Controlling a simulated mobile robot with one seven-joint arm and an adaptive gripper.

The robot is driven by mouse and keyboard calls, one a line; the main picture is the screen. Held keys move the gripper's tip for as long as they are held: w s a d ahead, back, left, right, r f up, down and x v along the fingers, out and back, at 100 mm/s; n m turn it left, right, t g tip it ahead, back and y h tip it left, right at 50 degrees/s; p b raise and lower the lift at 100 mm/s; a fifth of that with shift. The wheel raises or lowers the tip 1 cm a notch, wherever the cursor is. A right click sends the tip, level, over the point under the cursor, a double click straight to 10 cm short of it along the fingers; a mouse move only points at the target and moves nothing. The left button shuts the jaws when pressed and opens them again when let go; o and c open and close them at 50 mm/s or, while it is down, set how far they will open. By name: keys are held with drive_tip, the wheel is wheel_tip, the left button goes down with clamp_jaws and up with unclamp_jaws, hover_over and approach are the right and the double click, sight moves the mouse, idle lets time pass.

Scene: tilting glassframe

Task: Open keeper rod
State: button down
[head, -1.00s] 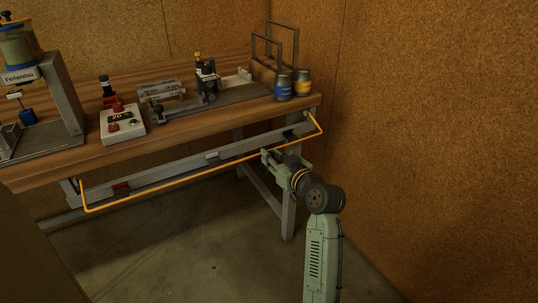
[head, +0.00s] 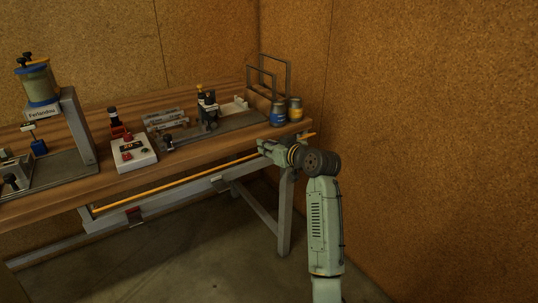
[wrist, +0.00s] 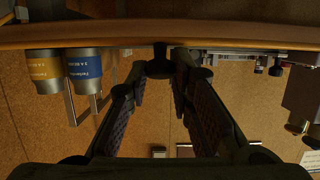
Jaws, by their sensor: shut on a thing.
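The keeper rod is a long orange bar (head: 175,187) running along the front of the workbench, just below the tabletop edge in the head view. Its right end shows past my gripper, near the bench's right corner. My gripper (head: 262,148) is at the rod's right part, shut on it, close under the tabletop edge. My wrist hides the stretch of rod beside it. In the wrist view, the gripper's fingers (wrist: 160,70) reach up to the bench edge; the rod between them cannot be made out clearly.
The workbench (head: 75,185) carries a white control box (head: 133,152), a blue can (head: 278,114), a yellow can (head: 295,111) and wire frames (head: 275,75). A bench leg (head: 285,215) stands below my gripper. A cork wall (head: 430,130) is close on the right.

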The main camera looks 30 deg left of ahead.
drive_tip(key=shift+w+a+r+h+p, duration=0.15)
drive_tip(key=shift+a+r+p, duration=0.15)
drive_tip(key=shift+r, duration=0.2)
drive_tip(key=shift+w+a+r+h+p, duration=0.1)
drive_tip(key=shift+a+r+h+p, duration=0.15)
drive_tip(key=shift+r, duration=0.25)
drive_tip(key=shift+w+a+r+h+p, duration=0.15)
drive_tip(key=shift+a+h+p, duration=0.15)
drive_tip(key=shift+p, duration=0.25)
drive_tip(key=c, duration=1.4)
unclamp_jaws()
drive_tip(key=shift+f+g, duration=0.2)
drive_tip(key=shift+g, duration=0.1)
drive_tip(key=shift+c, duration=0.2)
drive_tip(key=shift+d, duration=0.1)
drive_tip(key=v, duration=1.1)
drive_tip(key=shift+s+d+r, duration=0.25)
